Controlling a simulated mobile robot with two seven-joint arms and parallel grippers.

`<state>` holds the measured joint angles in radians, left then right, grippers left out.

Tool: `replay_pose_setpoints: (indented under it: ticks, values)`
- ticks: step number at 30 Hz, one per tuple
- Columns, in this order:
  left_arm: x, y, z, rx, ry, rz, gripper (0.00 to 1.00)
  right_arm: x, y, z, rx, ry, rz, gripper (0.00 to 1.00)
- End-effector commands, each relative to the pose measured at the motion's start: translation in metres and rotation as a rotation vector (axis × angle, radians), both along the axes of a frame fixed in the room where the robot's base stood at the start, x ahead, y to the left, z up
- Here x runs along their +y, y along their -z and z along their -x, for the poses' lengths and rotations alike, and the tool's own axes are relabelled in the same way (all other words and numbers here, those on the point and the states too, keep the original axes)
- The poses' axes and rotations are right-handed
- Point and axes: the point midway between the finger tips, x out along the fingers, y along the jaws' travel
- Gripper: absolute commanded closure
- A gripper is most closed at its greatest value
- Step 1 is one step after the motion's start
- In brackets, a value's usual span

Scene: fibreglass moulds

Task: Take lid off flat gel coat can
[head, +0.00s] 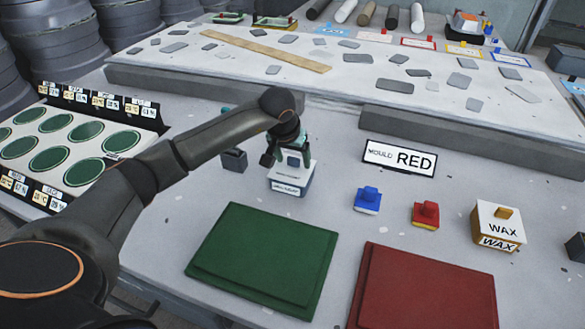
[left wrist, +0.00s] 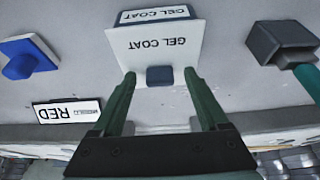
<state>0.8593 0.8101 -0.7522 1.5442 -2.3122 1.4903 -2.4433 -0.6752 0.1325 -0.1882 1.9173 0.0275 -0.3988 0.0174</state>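The flat gel coat can (head: 290,188) stands on the table in the head view, left of the RED mould sign. It is boxy, with a GEL COAT label on its side (left wrist: 155,14). Its white lid (left wrist: 150,45) also reads GEL COAT, lies on the can, and has a dark square knob (left wrist: 160,76). My left gripper (head: 288,160) is just over the lid. In the left wrist view its two green fingers (left wrist: 159,82) are apart, one on each side of the knob, with gaps visible. My right gripper does not show.
A dark pot (head: 234,160) with a teal-handled tool stands close left of the can. A blue block (head: 367,200), a red block (head: 425,214) and a WAX box (head: 497,228) are to the right. Green (head: 262,262) and red (head: 424,290) slabs lie in front.

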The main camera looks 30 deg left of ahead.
Motion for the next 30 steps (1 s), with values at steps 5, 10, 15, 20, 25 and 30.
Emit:
replay_pose_setpoints:
  ticks: [5, 10, 15, 20, 25, 30]
  values:
    - [0.0001, -0.0004, 0.0001, 0.0, 0.0, 0.0, 0.44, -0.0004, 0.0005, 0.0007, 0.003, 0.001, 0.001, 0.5]
    - [0.0001, -0.0005, 0.0001, 0.0, 0.0, 0.0, 0.63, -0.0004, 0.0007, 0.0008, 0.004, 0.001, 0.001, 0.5]
    - [0.0002, -0.0005, 0.0001, 0.0, 0.0, 0.0, 0.82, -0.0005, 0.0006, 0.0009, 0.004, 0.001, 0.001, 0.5]
    - [0.0002, -0.0006, 0.0002, 0.0, 0.0, 0.0, 1.0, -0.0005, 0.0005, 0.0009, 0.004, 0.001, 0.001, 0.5]
    - [0.0002, -0.0007, 0.0001, 0.0, 0.0, 0.0, 1.0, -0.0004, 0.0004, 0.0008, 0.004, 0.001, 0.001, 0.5]
    - [0.0002, -0.0012, 0.0, -0.001, 0.0, 0.0, 1.0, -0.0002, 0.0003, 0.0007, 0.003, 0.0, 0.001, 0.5]
